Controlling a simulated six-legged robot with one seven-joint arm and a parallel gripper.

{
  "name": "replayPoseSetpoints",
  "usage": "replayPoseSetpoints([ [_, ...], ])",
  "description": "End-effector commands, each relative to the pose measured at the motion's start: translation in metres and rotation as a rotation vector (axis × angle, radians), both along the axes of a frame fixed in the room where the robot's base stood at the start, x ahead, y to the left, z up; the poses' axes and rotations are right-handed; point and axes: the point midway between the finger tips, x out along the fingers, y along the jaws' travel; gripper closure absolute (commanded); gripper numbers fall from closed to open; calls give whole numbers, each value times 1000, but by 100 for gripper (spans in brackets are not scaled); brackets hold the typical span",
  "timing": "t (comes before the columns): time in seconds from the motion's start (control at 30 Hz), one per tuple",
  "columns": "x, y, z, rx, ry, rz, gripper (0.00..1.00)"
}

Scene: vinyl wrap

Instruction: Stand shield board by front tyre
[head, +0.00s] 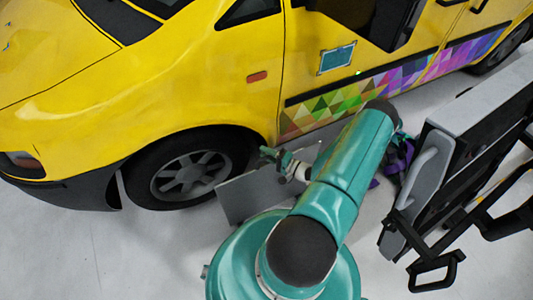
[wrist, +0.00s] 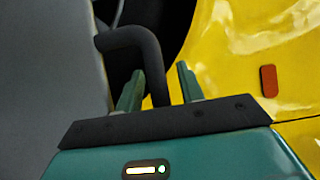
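The grey shield board (head: 252,196) stands on edge on the floor just right of the car's front tyre (head: 137,176), slightly tilted. In the wrist view, the board (wrist: 50,70) fills the left side, with a dark bent handle (wrist: 130,38) on it. My gripper (head: 277,160) is at the board's upper part in the head view. In the wrist view, my gripper's two teal fingers (wrist: 159,85) are apart. The handle runs down between them or just beyond them, with yellow showing beside the right finger. Contact cannot be told. My arm hides part of the board.
The yellow car (head: 190,80) fills the upper left, with a colourful triangle wrap (head: 400,75) along its door. A grey and black cart (head: 470,150) stands at right. Purple material (head: 398,155) lies behind my arm. The floor (head: 80,250) at lower left is clear.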

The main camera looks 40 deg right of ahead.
Motion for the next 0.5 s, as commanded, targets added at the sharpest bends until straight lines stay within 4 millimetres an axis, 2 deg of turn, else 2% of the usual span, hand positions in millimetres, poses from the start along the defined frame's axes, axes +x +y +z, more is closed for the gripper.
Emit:
replayPoseSetpoints([
  [0.17,1,0,4,-1,-1,0,62],
  [0.27,-8,-3,3,-1,1,0,62],
  [0.5,-55,-16,4,-1,2,-1,62],
])
